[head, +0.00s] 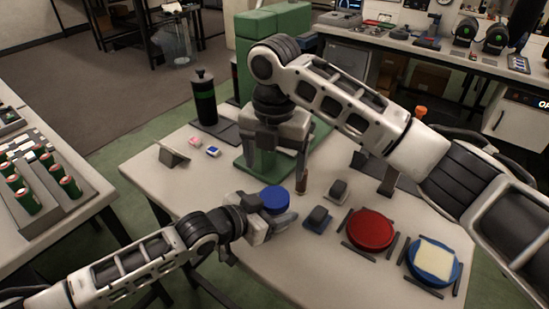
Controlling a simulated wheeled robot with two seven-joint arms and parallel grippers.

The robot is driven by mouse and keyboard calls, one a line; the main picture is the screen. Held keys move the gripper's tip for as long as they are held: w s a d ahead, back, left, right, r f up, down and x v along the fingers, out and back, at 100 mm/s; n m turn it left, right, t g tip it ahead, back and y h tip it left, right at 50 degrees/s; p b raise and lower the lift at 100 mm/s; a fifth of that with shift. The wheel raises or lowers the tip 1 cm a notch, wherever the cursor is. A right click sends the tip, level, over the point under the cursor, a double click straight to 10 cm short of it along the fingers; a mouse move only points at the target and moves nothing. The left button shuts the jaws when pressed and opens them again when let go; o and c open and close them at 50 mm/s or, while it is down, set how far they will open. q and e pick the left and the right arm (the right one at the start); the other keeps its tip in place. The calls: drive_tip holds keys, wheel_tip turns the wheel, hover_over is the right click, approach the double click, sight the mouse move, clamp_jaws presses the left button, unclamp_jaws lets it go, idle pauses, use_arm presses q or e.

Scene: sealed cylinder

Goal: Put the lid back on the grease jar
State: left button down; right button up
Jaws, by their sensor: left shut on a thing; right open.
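A round blue lid (274,197) is held in my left gripper (275,218), which is shut on it above the front middle of the white table. An open blue round jar (449,278) with pale cream-coloured contents sits at the table's right, between dark strips; it looks like the grease jar. A red round jar or lid (371,229) sits to its left, also between dark strips. The lid's underside is hidden.
Two dark blocks (318,218) (339,189) stand between the blue lid and the red disc. A small brown bottle (302,182) stands by my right gripper. The table's left front is clear.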

sight(274, 196)
drive_tip(key=shift+r+n, duration=0.2)
drive_tip(key=shift+n, duration=0.5)
drive_tip(key=shift+f, duration=4.05)
drive_tip(key=c, duration=1)
drive_tip(key=shift+c, duration=0.2)
